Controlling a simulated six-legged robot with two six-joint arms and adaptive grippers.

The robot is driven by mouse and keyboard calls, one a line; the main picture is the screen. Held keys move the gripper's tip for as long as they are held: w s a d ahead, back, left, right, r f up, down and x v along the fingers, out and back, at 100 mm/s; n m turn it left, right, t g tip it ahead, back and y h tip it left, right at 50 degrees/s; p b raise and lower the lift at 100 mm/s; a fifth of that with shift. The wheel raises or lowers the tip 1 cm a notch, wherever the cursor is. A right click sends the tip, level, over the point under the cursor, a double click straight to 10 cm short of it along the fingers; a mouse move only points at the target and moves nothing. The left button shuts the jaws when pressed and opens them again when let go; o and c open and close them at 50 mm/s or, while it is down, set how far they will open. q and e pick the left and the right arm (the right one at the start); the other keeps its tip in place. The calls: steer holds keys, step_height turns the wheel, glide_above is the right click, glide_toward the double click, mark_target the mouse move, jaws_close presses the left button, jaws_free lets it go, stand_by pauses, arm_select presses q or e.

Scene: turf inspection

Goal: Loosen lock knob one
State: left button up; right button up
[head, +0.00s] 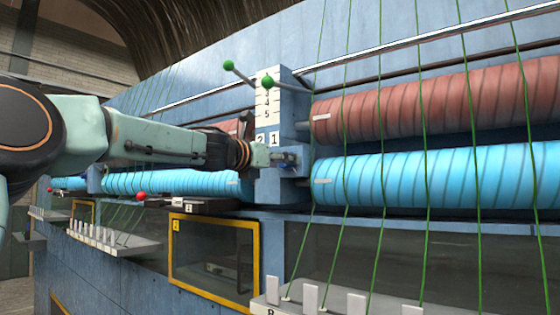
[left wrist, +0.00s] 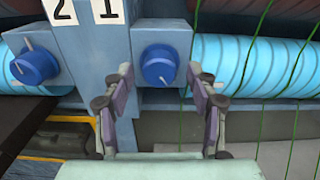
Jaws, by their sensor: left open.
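The blue lock knob under the label 1 (left wrist: 160,65) shows in the left wrist view as a round knob with a light line on its face, on a blue block. A second blue knob (left wrist: 35,65) sits to its left under the label 2. My left gripper (left wrist: 160,82) is open, with its two padded fingers apart to the left and right of knob one's lower part. In the head view my left gripper (head: 275,157) reaches the blue post below the number plate. Knob one is mostly hidden there. My right gripper is not in view.
Cyan rolls (head: 430,177) and red-brown rolls (head: 440,100) extend right of the post, with green yarns (head: 425,150) hanging in front. A yellow-framed window (head: 213,258) and a red-balled lever (head: 141,196) are below.

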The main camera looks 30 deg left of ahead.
arm_select(q)
steer(key=shift+r, duration=0.15)
steer(key=shift+r, duration=4.85)
